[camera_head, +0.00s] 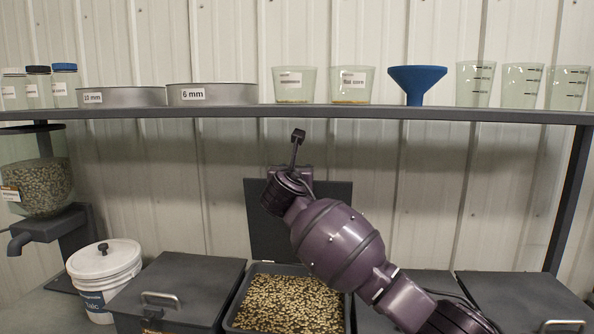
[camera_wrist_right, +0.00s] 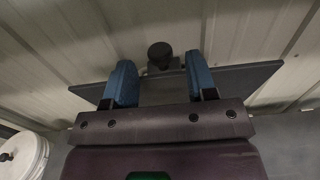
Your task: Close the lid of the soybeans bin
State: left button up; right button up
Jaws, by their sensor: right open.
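The open bin (camera_head: 290,303) is full of tan, bean-like seeds; no label on it is readable. Its dark lid (camera_head: 262,225) stands upright behind it, near the wall, partly hidden by my right arm. My right gripper (camera_head: 291,172) is in front of the lid's upper part in the head view, its fingers hidden there. In the right wrist view, my right gripper (camera_wrist_right: 160,64) has its two blue fingers apart, with the dark lid (camera_wrist_right: 240,82) spreading behind them. A dark round piece shows between the fingertips; contact cannot be told. My left gripper is out of view.
A closed dark bin (camera_head: 195,275) with a metal handle stands left, beside a white talc bucket (camera_head: 103,275). Another closed bin (camera_head: 525,300) stands at the right. A shelf (camera_head: 330,112) with sieves, cups and a blue funnel (camera_head: 416,80) runs above my right arm.

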jog(key=shift+w+d, duration=0.2)
jog(key=shift+w, duration=0.85)
jog(key=shift+w+d, duration=0.15)
jog(key=shift+w, duration=0.85)
jog(key=shift+c, duration=0.5)
grip_shut()
